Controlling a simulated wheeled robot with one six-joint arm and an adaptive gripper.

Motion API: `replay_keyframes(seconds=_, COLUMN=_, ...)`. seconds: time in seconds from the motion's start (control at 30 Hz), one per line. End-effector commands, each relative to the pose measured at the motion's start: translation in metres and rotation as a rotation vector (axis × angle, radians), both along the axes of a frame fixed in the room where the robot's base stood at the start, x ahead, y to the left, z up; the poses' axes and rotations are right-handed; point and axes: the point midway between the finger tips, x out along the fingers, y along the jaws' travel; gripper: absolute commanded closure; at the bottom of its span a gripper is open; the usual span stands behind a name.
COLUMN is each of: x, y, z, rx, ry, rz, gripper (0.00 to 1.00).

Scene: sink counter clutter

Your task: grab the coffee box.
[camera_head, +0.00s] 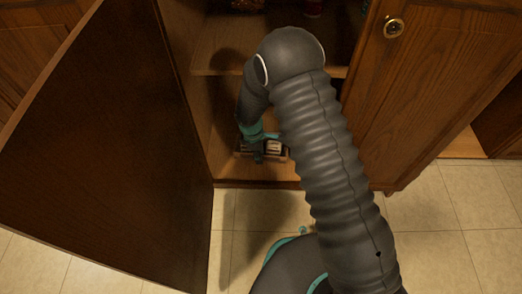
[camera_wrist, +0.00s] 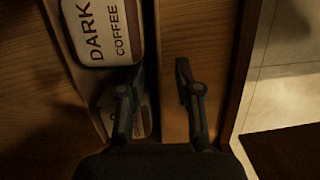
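The left finger overlaps the box's right side and lower part. The right finger is over bare wood to the right of the box. Nothing shows between the fingertips except a box edge and the wood. Contact cannot be told.
The cabinet door (camera_head: 110,130) stands open on the left. A shelf (camera_head: 222,62) crosses above the low compartment, with items on it partly cut off. A closed door with a knob (camera_head: 393,28) is on the right. The tiled floor (camera_head: 440,215) lies in front.

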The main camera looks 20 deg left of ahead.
Motion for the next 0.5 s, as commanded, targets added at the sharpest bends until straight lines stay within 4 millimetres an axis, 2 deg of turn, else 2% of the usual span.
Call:
replay_keyframes(seconds=0.1, x=0.0004, y=-0.0018, z=-0.0108, rx=0.000, ry=0.000, rz=-0.001, gripper=0.67)
replay_keyframes(seconds=0.3, x=0.0007, y=-0.0018, z=-0.0108, rx=0.001, ry=-0.001, rz=-0.001, gripper=0.67)
replay_keyframes(seconds=0.37, x=0.0006, y=-0.0018, z=-0.0108, rx=0.001, ry=-0.001, rz=-0.001, gripper=0.79)
replay_keyframes(seconds=0.43, x=0.0006, y=-0.0018, z=-0.0108, rx=0.001, ry=-0.001, rz=-0.001, gripper=0.97)
replay_keyframes(seconds=0.5, x=0.0006, y=-0.0019, z=-0.0108, rx=0.001, ry=0.000, rz=-0.001, gripper=1.00)
